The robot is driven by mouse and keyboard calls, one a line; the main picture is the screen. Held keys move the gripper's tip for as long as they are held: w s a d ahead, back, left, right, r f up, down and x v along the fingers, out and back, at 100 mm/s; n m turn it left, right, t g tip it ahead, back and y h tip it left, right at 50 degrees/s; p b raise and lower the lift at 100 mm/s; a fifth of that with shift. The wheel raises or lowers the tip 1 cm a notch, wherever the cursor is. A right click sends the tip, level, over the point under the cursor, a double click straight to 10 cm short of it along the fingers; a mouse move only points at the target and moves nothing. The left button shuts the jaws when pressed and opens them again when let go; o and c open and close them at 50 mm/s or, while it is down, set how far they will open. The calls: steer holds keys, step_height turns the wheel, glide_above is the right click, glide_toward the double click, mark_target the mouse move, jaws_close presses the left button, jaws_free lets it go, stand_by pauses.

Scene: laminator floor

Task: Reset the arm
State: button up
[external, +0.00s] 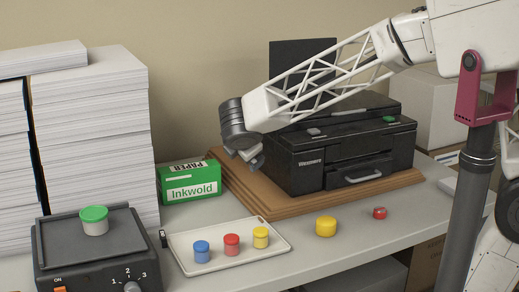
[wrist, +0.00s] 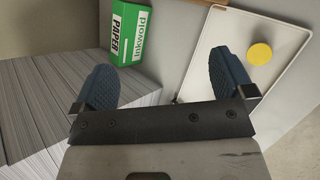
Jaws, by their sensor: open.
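My gripper (external: 250,160) hangs in the air in front of the left side of the black printer (external: 340,155), above and right of the green and white Inkwold paper box (external: 190,182). My arm reaches in from the upper right, across the front of the printer's top. In the wrist view my gripper (wrist: 166,78) has its two blue pads wide apart with nothing between them. The paper box (wrist: 130,33) shows beyond the pads there, and a yellow-topped jar (wrist: 260,54) stands on the white tray (wrist: 205,62) at the right.
Tall paper stacks (external: 95,135) stand at the left. The tray (external: 215,262) holds blue, red and yellow jars. A yellow jar (external: 326,227) and a small red thing (external: 380,213) sit on the table. A green-lidded jar (external: 94,220) stands on a dark device (external: 60,245).

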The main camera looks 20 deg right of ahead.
steer(key=s+d+m+g, duration=0.3)
steer(key=s+d+m, duration=0.3)
steer(key=d, duration=0.6)
steer(key=s+d+f+m+g+y, duration=0.1)
steer(key=s+d+m+y, duration=0.1)
steer(key=s+d+m, duration=0.5)
steer(key=s+d+f+m+g+y, duration=0.2)
steer(key=s+d+m, duration=0.6)
steer(key=s, duration=0.8)
